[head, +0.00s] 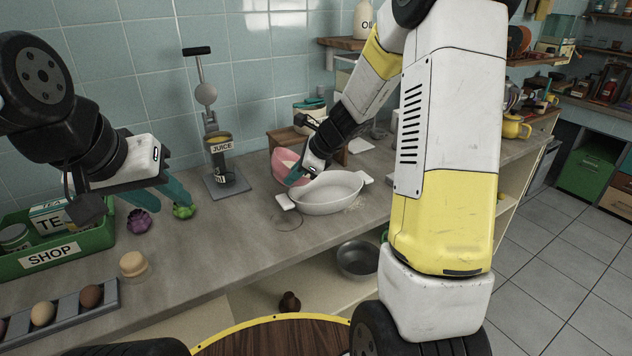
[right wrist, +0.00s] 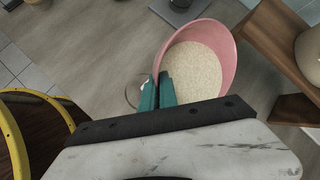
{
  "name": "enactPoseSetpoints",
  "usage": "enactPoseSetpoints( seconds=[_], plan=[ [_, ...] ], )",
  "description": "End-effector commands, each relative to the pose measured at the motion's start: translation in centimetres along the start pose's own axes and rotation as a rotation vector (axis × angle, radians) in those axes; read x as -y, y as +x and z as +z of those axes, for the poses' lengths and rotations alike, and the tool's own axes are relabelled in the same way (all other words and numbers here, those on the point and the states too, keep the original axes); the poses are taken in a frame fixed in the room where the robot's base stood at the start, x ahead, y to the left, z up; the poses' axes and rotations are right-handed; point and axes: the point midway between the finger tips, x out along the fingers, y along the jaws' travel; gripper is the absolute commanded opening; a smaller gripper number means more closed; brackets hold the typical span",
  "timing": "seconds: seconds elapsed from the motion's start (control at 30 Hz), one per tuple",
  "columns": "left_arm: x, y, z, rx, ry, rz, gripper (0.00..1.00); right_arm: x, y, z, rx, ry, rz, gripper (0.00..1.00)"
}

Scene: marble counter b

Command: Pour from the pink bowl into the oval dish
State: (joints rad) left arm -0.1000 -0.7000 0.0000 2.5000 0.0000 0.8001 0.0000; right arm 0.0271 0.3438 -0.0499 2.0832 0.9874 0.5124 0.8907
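The pink bowl (head: 283,164) is at the back of the counter, behind and left of the white oval dish (head: 324,196), partly hidden by my right gripper. In the right wrist view the bowl (right wrist: 229,50) holds pale grain. My right gripper (head: 297,175) has its teal fingers close together on the bowl's rim; they also show in the right wrist view (right wrist: 157,92). I cannot tell whether the bowl is raised or how far it tilts. The oval dish's visible inside looks white and bare. My left gripper (head: 160,195) is open and empty over the left counter.
A wooden stand (head: 330,151) is behind the dish.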

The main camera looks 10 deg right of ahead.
Motion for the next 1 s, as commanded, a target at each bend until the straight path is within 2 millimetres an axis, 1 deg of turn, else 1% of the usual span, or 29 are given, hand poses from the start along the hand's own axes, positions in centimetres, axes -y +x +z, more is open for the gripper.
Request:
enactPoseSetpoints(
  seconds=[1.0],
  plan=[
    [0.0,0.0,0.0,0.0,0.0,0.0,0.36,0.3,-0.3,-1.1,0.126,0.055,0.016,0.0]
  ],
)
